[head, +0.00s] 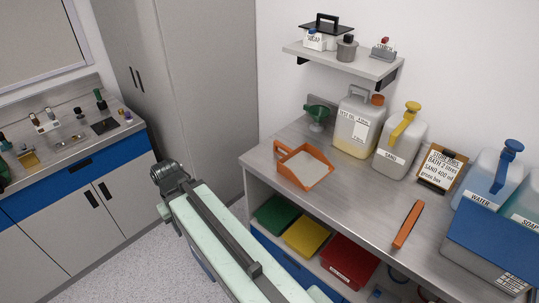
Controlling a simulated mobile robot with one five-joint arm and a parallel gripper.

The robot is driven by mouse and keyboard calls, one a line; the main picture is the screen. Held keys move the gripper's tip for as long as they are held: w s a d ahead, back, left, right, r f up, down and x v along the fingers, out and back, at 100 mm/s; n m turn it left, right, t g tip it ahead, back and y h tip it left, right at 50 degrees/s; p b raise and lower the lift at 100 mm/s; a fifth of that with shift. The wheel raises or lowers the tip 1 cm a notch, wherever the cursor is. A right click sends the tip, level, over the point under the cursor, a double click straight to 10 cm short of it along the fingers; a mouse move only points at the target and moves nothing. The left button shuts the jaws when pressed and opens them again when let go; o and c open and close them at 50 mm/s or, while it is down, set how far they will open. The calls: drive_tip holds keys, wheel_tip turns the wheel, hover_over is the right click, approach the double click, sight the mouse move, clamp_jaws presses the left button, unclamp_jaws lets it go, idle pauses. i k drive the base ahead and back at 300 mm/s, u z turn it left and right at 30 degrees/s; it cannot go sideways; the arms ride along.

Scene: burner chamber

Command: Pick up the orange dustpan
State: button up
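An orange dustpan (303,166) lies on the metal worktop at the right, near its left end. Its pan area looks pale grey, with an orange rim and a raised orange part at its left. My gripper (168,172) is dark and sits at the end of my pale green arm, out over the floor between the two benches. It is left of the dustpan and apart from it. The fingers are small and dark, so I cannot tell whether they are open or shut.
The worktop (359,207) also holds a green funnel (317,117), an oil can (358,124), a sand jug (400,143), a clipboard (441,170), an orange bar (408,224) and a blue-lidded box (495,240). A shelf (345,62) hangs above. Coloured trays lie below.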

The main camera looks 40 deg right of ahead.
sight(305, 166)
drive_tip(key=u, duration=0.2)
drive_tip(key=i, duration=1.25)
drive_tip(key=z, duration=0.45)
drive_tip(key=k, duration=0.8)
drive_tip(key=z, duration=0.2)
drive_tip(key=i, duration=0.9)
drive_tip(key=u, duration=0.1)
